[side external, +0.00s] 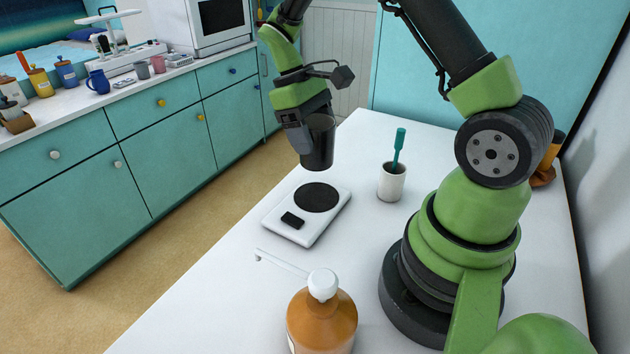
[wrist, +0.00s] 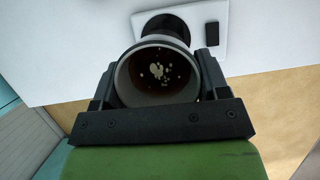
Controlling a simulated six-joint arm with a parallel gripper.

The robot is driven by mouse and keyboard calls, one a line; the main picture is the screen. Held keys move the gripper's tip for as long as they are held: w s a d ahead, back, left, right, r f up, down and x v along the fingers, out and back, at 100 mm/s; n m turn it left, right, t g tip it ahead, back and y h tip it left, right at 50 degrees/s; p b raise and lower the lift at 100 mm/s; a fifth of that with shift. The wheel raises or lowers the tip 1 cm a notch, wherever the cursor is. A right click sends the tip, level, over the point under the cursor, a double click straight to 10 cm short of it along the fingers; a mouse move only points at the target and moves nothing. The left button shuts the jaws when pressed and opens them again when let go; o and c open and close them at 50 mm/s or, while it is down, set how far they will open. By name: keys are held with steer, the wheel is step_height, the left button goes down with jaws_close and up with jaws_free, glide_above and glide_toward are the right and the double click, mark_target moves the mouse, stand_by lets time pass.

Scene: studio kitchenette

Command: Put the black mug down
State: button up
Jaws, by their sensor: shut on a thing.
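The black mug (side external: 318,146) hangs upright in my gripper (side external: 302,138), above the far end of a white scale. In the wrist view the mug (wrist: 122,88) sits between the two dark fingers (wrist: 157,86), with its open top towards the camera. Its inside is brownish with pale specks at the bottom. My gripper is shut on the mug. The white scale (side external: 308,231) has a round black plate (side external: 316,197) and a small dark display; the mug is apart from it. The scale (wrist: 191,45) is partly hidden behind the mug in the wrist view.
A white cup (side external: 391,184) with a teal-handled utensil stands right of the scale. An orange pump bottle (side external: 322,318) stands in front. An orange-brown item (side external: 546,165) is at the right behind my arm. The white table (side external: 220,275) is bare left of the bottle.

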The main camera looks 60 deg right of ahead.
steer(key=shift+f, duration=3.9)
steer(key=shift+f, duration=0.1)
steer(key=o, duration=1.1)
steer(key=v, duration=1.2)
steer(key=s+a+r+m+t, duration=0.2)
steer(key=s+a+r+t, duration=0.75)
steer(key=r, duration=0.45)
steer(key=s+a, duration=0.1)
steer(key=s, duration=0.1)
steer(key=s+a+m+t+y, duration=0.1)
steer(key=s, duration=0.2)
steer(key=s+t, duration=0.1)
steer(key=s, duration=0.1)
steer(key=shift+s+a+r+y, duration=0.1)
steer(key=shift+s+a+y, duration=0.15)
steer(key=shift+a+y, duration=0.15)
